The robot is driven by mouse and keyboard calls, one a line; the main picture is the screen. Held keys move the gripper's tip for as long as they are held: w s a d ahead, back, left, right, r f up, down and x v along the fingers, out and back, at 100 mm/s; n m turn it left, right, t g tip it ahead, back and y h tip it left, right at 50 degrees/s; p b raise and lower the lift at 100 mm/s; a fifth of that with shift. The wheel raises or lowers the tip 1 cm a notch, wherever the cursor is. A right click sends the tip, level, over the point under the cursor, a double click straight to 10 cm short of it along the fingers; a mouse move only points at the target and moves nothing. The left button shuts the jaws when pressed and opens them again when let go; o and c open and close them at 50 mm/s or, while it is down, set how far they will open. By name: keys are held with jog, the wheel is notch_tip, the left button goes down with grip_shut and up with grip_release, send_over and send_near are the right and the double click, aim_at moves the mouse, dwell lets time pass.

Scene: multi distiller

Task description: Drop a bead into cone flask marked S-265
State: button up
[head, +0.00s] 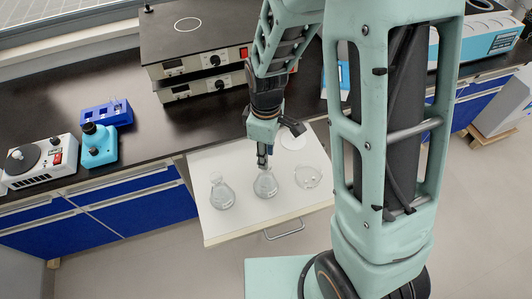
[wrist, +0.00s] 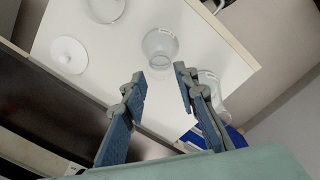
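A clear cone flask (head: 265,187) stands in the middle of a white pull-out board (head: 212,235). A second clear cone flask (head: 222,197) stands to its left. Both carry small labels too small to read. A clear glass dish (head: 308,178) sits to the right; its contents are unclear. My gripper (head: 262,164) points down over the middle flask's neck region. In the wrist view my gripper (wrist: 161,74) is open, with no bead visible between its fingertips. The middle flask (wrist: 160,47) lies just beyond the fingertips, and the other flask (wrist: 208,78) is partly hidden by the right finger.
A white round disc (head: 293,141) lies at the board's back right. Stacked hotplates (head: 195,55) stand behind on the dark bench. The board's front strip is clear.

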notch_tip(320, 180, up, 12)
dwell(0.6)
dwell(0.6)
